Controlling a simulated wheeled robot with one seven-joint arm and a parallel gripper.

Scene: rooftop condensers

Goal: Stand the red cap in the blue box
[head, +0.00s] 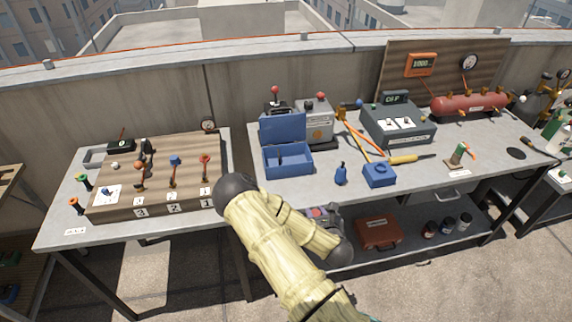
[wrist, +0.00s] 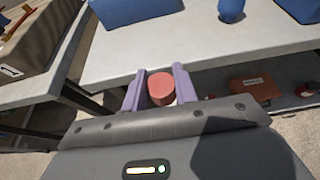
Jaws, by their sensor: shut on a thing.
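The red cap (wrist: 161,88) is between the two purple fingers of my gripper (wrist: 160,90) in the wrist view. My gripper is shut on it and holds it just off the front edge of the table. The blue box (head: 288,161) stands on the right-hand table in the head view, its lid raised at the back and a divider inside. Its lower front also shows at the top of the wrist view (wrist: 135,11), beyond the cap. In the head view my arm hides most of the gripper, and I cannot make out the cap there.
A small blue bottle (head: 341,174) and a blue block (head: 379,174) stand right of the box. A wooden board (head: 125,205) with valves lies on the left table. The tabletop before the box is clear.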

